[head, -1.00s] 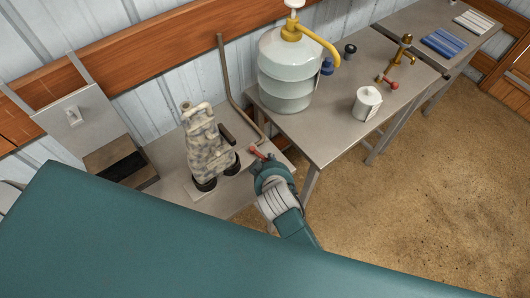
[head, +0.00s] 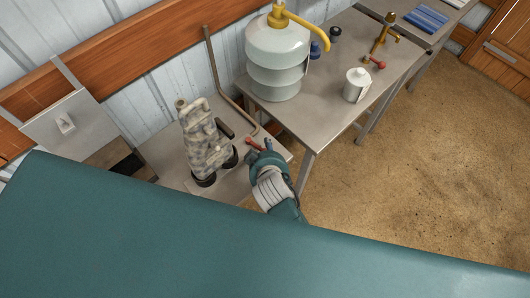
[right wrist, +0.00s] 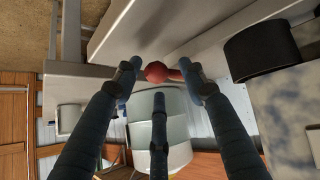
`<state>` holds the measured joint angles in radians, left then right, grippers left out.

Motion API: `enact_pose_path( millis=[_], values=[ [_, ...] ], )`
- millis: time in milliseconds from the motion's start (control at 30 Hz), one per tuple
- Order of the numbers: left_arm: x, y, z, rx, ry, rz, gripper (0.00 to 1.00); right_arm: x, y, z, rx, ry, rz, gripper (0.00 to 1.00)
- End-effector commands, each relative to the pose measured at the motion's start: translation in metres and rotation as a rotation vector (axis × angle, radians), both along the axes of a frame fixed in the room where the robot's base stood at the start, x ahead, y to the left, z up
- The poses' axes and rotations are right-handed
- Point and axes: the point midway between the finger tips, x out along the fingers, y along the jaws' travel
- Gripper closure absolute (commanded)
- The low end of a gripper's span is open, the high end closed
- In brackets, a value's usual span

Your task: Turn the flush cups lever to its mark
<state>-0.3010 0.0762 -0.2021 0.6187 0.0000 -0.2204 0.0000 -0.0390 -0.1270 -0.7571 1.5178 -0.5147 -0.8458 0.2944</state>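A small lever with a red knob (head: 251,143) sits at the edge of the low grey bench, right of a mottled grey unit (head: 203,145) with black cups beneath it. I take it for the flush cups lever; its mark cannot be made out. My right gripper (head: 262,157) is close beside the lever on its near right side. In the right wrist view, the red knob (right wrist: 157,72) shows between the spread fingers of my right gripper (right wrist: 159,80). The fingers are apart, and contact with the knob cannot be told. My left gripper is not in view.
A higher grey table (head: 315,125) stands right of the low bench (head: 165,145), holding a large ribbed tank (head: 275,65), a white canister (head: 357,84) and a brass tap (head: 385,32). A bent pipe (head: 218,75) rises behind the bench. The floor at right is clear.

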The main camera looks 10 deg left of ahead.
Motion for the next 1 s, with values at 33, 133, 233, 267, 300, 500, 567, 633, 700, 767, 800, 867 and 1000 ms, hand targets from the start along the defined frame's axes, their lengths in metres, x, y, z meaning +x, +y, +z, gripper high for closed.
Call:
enact_pose_path(
  millis=[33, 133, 233, 267, 300, 500, 567, 633, 700, 767, 800, 867, 1000],
  values=[
    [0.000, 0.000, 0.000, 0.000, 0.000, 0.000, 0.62, -0.001, -0.001, -0.001, -0.002, 0.002, 0.000, 0.59],
    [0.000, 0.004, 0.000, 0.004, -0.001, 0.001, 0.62, -0.002, -0.001, -0.002, -0.003, 0.004, 0.000, 0.59],
    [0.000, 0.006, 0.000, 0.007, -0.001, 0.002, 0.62, -0.005, -0.002, 0.000, -0.004, 0.005, 0.000, 0.59],
    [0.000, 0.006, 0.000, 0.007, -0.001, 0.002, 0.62, -0.006, -0.003, 0.001, -0.004, 0.005, 0.000, 0.59],
    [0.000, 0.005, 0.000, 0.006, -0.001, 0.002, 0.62, -0.010, -0.004, 0.005, -0.003, 0.004, 0.000, 0.59],
    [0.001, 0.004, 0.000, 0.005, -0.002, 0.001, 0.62, -0.037, -0.013, 0.032, -0.001, 0.005, 0.000, 0.59],
    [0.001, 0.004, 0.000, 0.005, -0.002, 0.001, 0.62, -0.045, -0.016, 0.041, -0.001, 0.005, 0.000, 0.59],
    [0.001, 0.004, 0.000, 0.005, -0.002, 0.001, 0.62, -0.055, -0.020, 0.052, -0.001, 0.004, 0.000, 0.59],
    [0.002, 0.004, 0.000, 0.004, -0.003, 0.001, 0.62, -0.064, -0.023, 0.061, -0.001, 0.005, 0.000, 0.59],
    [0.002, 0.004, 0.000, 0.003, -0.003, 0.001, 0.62, -0.070, -0.025, 0.068, -0.001, 0.003, 0.002, 0.59],
    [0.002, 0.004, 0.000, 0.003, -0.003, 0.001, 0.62, -0.074, -0.026, 0.071, -0.002, 0.004, 0.001, 0.59],
    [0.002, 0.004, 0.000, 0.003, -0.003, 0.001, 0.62, -0.077, -0.028, 0.075, -0.003, 0.003, 0.000, 0.59],
    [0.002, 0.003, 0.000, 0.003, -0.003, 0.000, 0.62, -0.082, -0.030, 0.081, -0.003, 0.003, 0.000, 0.59]
  ],
)
